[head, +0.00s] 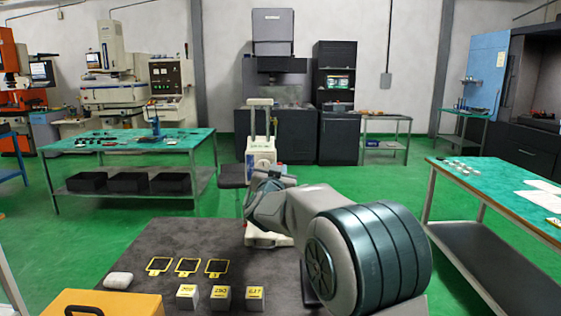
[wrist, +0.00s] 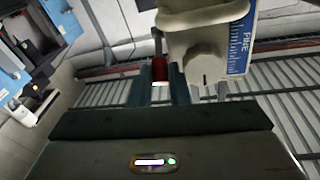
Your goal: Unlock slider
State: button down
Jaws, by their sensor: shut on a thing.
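A white upright device (head: 261,158) with twin posts stands ahead of me in the head view. In the wrist view its body (wrist: 203,62) shows a round knob and a blue "FINE" scale (wrist: 241,42). A small red piece (wrist: 160,68) on a dark stem, beside the body, sits between the fingers of my gripper (wrist: 159,84). My gripper is shut on this red piece. Which part of the device is the slider, I cannot tell. In the head view my arm covers part of the device, and the fingertips are not clear.
A dark mat (head: 150,248) carries yellow-topped blocks (head: 221,297), yellow-framed squares (head: 188,266) and a white rounded item (head: 118,280). An orange case (head: 105,303) is at front left. Green-topped tables stand left (head: 110,143) and right (head: 500,190).

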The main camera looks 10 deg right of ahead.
jog(key=r+p, duration=0.1)
jog(key=p, duration=0.2)
jog(key=shift+w+g, duration=0.1)
jog(key=shift+g, duration=0.3)
jog(key=shift+f+p, duration=0.1)
jog(key=shift+p, duration=0.4)
jog(key=shift+f, duration=0.1)
jog(key=c, duration=1.6)
grip_release()
jog(key=shift+c, duration=0.2)
jog(key=shift+f+b, duration=0.15)
jog(key=shift+b, duration=0.3)
